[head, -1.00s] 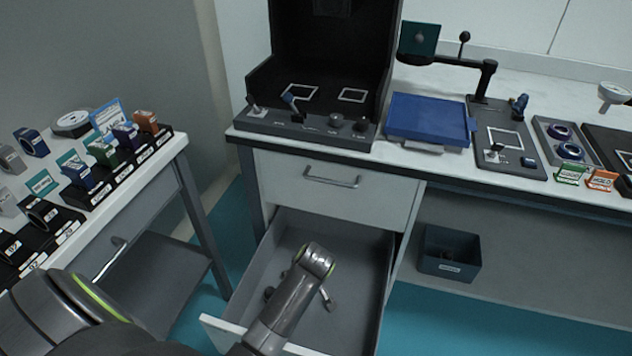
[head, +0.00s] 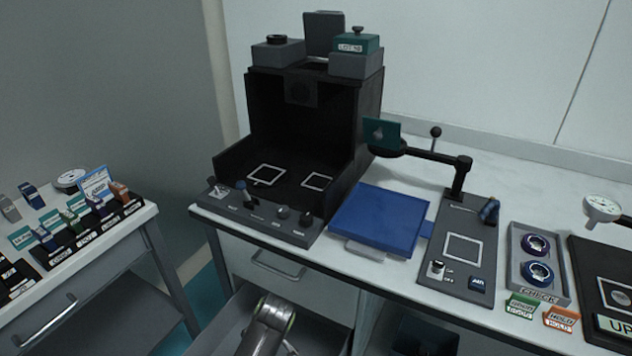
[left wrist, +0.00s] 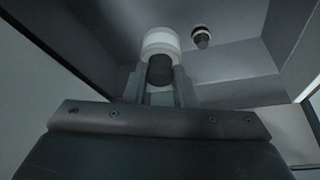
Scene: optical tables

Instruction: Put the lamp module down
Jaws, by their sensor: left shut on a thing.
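In the left wrist view my left gripper (left wrist: 160,88) is shut on a short cylinder with a white cap and a dark end, which I take to be the lamp module (left wrist: 160,42). Grey walls of the open drawer surround it; I cannot tell whether it touches the drawer floor. A second small cylinder, black with a pale band (left wrist: 201,36), lies in the drawer, apart from the gripper. In the head view my left arm reaches into the open drawer (head: 225,330) at the bottom edge; its fingers and the module are not visible there. My right gripper is not in view.
Above the drawer stands a black booth (head: 262,120) with two white-outlined squares. Right of it are a blue tray (head: 380,218), a grey plate with an arm stand (head: 463,215) and a holder with two rings (head: 515,262). A side table (head: 110,245) with labelled blocks is at left.

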